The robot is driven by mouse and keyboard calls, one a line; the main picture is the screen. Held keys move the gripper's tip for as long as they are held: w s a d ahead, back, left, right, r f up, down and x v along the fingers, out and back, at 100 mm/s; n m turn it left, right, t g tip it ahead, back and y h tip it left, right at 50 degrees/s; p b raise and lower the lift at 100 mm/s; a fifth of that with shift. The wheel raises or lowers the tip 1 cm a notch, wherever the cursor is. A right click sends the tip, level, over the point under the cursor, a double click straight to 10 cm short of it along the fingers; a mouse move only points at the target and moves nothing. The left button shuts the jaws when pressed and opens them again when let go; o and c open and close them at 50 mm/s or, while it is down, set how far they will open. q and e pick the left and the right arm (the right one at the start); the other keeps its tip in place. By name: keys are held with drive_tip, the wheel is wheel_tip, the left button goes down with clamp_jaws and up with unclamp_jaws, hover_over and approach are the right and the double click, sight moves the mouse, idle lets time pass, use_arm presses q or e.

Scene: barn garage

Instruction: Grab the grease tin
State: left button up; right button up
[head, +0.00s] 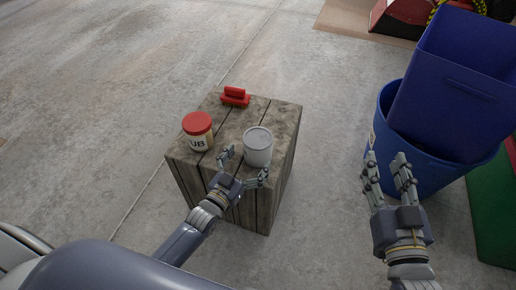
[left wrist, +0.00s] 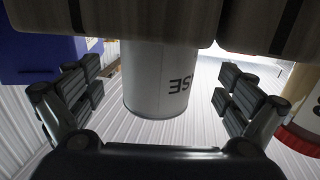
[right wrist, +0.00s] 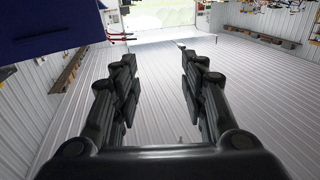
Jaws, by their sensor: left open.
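The grease tin (head: 258,148) is a pale grey-white can standing upright near the front right of the wooden crate's top (head: 262,113). In the left wrist view the tin (left wrist: 158,85) appears inverted, with the letters "SE" on its side. My left gripper (head: 246,163) is open at the near side of the tin. In the left wrist view its fingers stand on either side of the tin's line, with gaps between them and it. My right gripper (head: 387,160) is open and empty in front of the blue bin, off to the right of the crate.
A red-lidded jar (head: 199,132) marked "UB" stands left of the tin. A red object (head: 235,97) lies at the crate's back edge. A blue bin (head: 440,175) holding a darker blue box (head: 455,85) stands at right. The floor left of the crate is clear.

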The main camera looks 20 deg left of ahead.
use_arm(q)
drive_tip(key=b+x, duration=0.1)
drive_tip(key=x, duration=0.1)
drive_tip(key=f+b+x, duration=0.1)
drive_tip(key=x, duration=0.1)
drive_tip(key=shift+w+d, duration=0.2)
drive_tip(key=shift+w, duration=0.1)
drive_tip(key=shift+w+r, duration=0.1)
drive_tip(key=shift+w, duration=0.05)
use_arm(e)
wheel_tip(320, 180, up, 10)
drive_tip(key=s+t+y, duration=0.2)
drive_tip(key=t, duration=0.3)
drive_tip(key=shift+s+a+f+t, duration=0.15)
drive_tip(key=shift+s+a+t, duration=0.05)
drive_tip(key=shift+a+t, duration=0.15)
use_arm(q)
drive_tip(key=shift+r, duration=0.1)
drive_tip(key=c, duration=1.5)
